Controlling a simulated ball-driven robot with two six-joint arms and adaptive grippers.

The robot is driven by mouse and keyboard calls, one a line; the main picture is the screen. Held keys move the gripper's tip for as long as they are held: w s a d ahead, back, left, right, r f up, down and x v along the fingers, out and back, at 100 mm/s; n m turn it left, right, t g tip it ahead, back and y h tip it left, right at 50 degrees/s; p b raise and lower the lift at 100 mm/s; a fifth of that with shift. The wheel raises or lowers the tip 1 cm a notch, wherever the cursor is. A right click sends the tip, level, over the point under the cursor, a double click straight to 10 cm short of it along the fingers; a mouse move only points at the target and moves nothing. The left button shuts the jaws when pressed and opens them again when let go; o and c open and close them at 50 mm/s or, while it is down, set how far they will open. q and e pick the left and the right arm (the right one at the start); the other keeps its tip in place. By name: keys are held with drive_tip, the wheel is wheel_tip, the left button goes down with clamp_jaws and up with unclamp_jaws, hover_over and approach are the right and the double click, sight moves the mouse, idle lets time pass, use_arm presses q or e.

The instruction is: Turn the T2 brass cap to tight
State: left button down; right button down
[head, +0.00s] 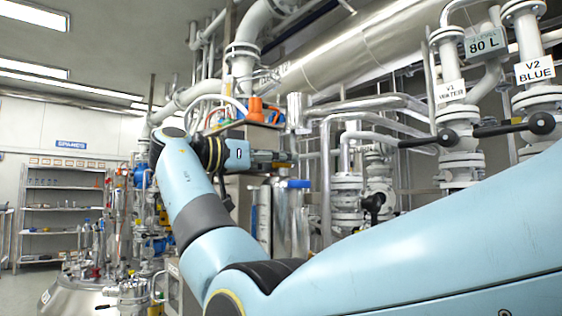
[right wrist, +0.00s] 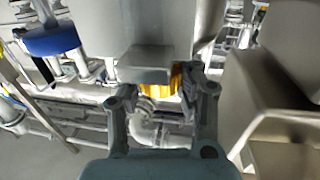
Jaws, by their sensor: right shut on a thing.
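My right gripper (head: 284,160) reaches to the right at mid-picture in the head view, at the end of my light-blue right arm. In the right wrist view its two fingers (right wrist: 157,90) stand either side of a ribbed yellow brass cap (right wrist: 160,80) and are shut on it. The cap sits under the edge of a grey metal block, which hides its upper part. I cannot make out the cap in the head view, and no T2 label or tight mark is readable. My left gripper is not in view.
In the head view, valves labelled V1 WATER (head: 450,91) and V2 BLUE (head: 534,70) have black handles at the right. Pipes crowd behind my arm. A spares shelf (head: 62,208) stands far left. In the right wrist view, a blue round part (right wrist: 50,40) is upper left.

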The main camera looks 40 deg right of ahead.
drive_tip(key=c, duration=0.9)
unclamp_jaws()
drive_tip(key=shift+o, duration=0.2)
drive_tip(key=a, duration=0.7)
drive_tip(key=shift+w+a, duration=0.25)
drive_tip(key=shift+w, duration=0.1)
